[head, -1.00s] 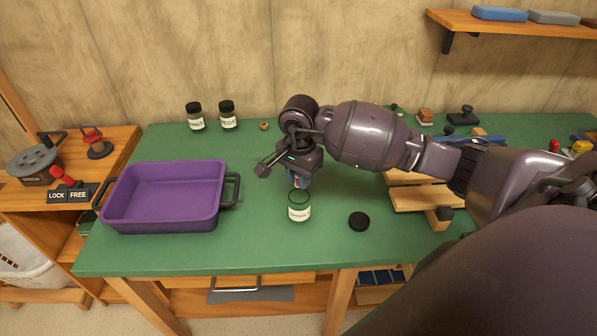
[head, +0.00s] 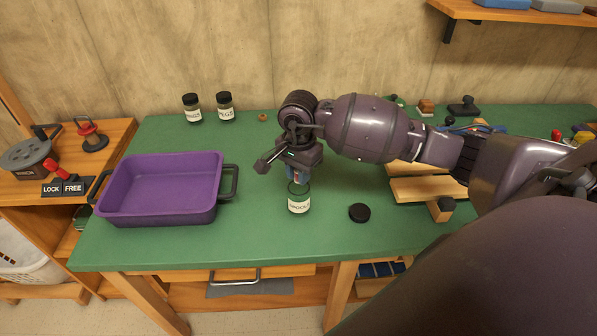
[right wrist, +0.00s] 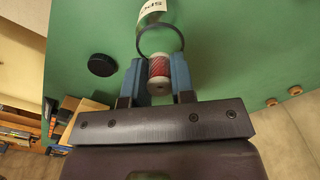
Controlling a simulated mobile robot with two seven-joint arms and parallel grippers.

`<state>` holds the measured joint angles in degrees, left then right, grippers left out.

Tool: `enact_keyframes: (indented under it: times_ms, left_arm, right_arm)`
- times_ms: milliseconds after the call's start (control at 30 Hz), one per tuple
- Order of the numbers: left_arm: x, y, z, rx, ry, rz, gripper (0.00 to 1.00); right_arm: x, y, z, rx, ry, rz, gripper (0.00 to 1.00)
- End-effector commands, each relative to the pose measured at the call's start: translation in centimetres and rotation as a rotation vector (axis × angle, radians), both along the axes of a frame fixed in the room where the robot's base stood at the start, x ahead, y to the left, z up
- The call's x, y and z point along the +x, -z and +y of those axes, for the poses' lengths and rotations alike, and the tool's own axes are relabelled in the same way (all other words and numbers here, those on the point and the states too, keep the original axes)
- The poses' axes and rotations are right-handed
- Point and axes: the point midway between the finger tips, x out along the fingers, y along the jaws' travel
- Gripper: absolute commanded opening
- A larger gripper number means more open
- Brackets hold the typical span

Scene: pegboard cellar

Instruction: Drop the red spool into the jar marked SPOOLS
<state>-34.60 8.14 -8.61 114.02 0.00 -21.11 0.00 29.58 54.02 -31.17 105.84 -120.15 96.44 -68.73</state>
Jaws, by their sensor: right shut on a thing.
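My right gripper (head: 297,174) hangs just above the open mouth of the glass jar marked SPOOLS (head: 299,205), which stands upright on the green bench. In the right wrist view the blue fingers of this gripper (right wrist: 160,70) are shut on the red spool (right wrist: 158,71), which has pale ends and red thread. The jar's dark rim (right wrist: 142,48) shows just past the spool there, and the spool overlaps it in the picture. I cannot tell if the spool's lower end is inside the rim. My left gripper is not in view.
A black lid (head: 359,212) lies right of the jar. A purple tray (head: 160,217) stands to the left. Two labelled jars, one (head: 192,109) beside the other (head: 226,107), stand at the back. Wooden blocks (head: 428,189) lie to the right. The bench front is clear.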

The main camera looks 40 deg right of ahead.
Motion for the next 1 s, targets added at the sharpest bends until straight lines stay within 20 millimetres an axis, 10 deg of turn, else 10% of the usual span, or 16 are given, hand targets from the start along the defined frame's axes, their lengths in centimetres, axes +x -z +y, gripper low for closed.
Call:
enact_keyframes:
  times_ms: [267, 300, 500, 1000]
  left_arm:
    - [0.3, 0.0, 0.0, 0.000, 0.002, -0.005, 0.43]
    - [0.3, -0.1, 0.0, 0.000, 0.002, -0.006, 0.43]
    - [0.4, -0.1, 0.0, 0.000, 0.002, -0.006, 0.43]
    - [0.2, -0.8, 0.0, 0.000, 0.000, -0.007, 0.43]
  right_arm:
    - [0.0, 0.0, 0.0, 0.001, 0.000, 0.000, 0.02]
    - [0.0, 0.0, 0.0, 0.001, 0.000, 0.000, 0.25]
    - [0.0, 0.0, 0.1, 0.001, 0.000, 0.000, 0.53]
    - [0.1, -1.6, 0.0, 0.000, 0.000, -0.003, 0.53]
